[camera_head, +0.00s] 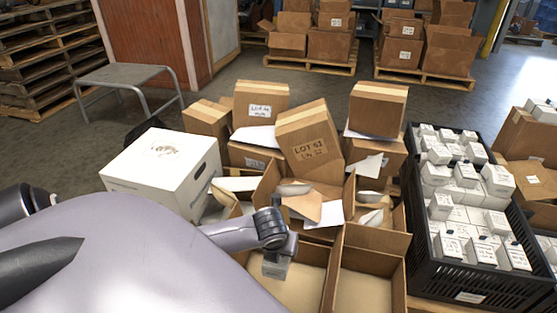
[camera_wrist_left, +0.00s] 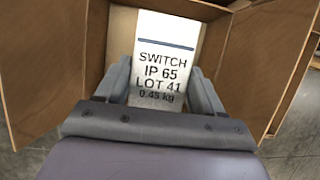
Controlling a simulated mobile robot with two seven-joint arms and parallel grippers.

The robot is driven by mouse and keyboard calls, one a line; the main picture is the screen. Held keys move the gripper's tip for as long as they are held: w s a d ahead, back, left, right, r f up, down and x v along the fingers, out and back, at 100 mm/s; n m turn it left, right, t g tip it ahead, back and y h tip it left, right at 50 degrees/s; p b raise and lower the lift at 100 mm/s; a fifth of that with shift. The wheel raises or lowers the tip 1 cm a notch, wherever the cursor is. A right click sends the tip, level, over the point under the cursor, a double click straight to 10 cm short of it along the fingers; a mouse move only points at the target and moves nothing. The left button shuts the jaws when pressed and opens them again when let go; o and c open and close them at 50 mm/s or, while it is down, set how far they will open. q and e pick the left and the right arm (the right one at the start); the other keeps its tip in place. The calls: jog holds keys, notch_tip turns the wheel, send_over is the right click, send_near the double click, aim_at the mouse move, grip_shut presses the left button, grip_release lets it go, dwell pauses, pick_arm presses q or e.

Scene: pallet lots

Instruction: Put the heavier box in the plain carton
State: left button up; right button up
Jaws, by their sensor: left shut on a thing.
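My left gripper (camera_head: 276,256) is shut on a small white box (camera_head: 275,269). In the left wrist view the gripper (camera_wrist_left: 165,95) grips this box (camera_wrist_left: 160,55) by its sides; its label reads SWITCH IP 65 LOT 41 0.45 kg. The box is over an open brown carton (camera_head: 318,275), whose walls and flaps (camera_wrist_left: 265,60) surround it in the wrist view. I cannot tell whether it touches the carton floor. A second open carton (camera_head: 370,285) stands to the right and looks empty. No marking shows on either carton. My right gripper is not in view.
A black crate (camera_head: 470,290) full of small white boxes stands at the right. Behind the open cartons are stacked closed boxes, one marked LOT 61 (camera_head: 308,140), and a white lidded box (camera_head: 160,165). A grey step stool (camera_head: 120,75) and loaded pallets (camera_head: 310,65) stand farther back.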

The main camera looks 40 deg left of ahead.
pick_arm(q)
jog(key=shift+a+f+b, duration=0.15)
jog(key=shift+f+b, duration=5.1)
jog(key=shift+f, duration=4.85)
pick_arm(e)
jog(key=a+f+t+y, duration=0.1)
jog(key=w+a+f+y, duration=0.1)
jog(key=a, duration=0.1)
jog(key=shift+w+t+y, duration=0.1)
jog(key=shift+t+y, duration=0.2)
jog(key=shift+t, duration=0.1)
pick_arm(q)
jog(key=o, duration=1.4)
